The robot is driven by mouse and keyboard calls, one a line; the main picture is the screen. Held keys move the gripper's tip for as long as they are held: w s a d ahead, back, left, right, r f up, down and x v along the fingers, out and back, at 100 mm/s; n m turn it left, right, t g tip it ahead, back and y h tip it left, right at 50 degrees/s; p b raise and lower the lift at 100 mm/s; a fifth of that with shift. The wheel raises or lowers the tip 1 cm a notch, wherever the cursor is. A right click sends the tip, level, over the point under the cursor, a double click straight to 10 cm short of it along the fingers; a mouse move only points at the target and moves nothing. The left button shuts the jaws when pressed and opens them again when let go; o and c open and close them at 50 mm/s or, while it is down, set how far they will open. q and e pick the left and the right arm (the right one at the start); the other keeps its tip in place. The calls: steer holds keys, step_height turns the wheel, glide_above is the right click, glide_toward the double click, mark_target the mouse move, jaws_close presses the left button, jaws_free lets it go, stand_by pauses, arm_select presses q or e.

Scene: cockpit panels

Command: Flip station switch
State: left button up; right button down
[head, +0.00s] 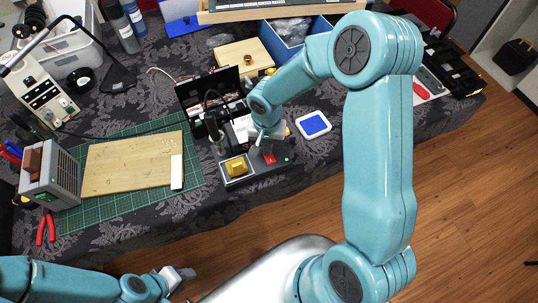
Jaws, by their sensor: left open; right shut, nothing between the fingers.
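A dark station (256,172) with a yellow sponge (237,167) in a tray sits near the front edge of the table. Its red switch (269,158) is on the front right part, beside a small green light (287,159). My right gripper (267,147) is shut and empty, with its fingertips just above and behind the red switch. I cannot tell whether they touch it, or which way the switch is tilted. My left gripper (188,273) is open and empty, low in front of the table and far from the station.
A wooden board (120,165) lies on a green cutting mat (105,212) left of the station. A blue-and-white pad (314,124) lies to the right. An open black case (207,92) stands behind. Red pliers (46,228) lie at the left edge.

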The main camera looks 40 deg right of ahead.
steer(key=shift+f, duration=0.2)
steer(key=shift+r, duration=0.5)
steer(key=shift+r+p, duration=1.75)
steer(key=shift+r, duration=1.35)
steer(key=shift+f, duration=0.1)
steer(key=shift+s, duration=0.15)
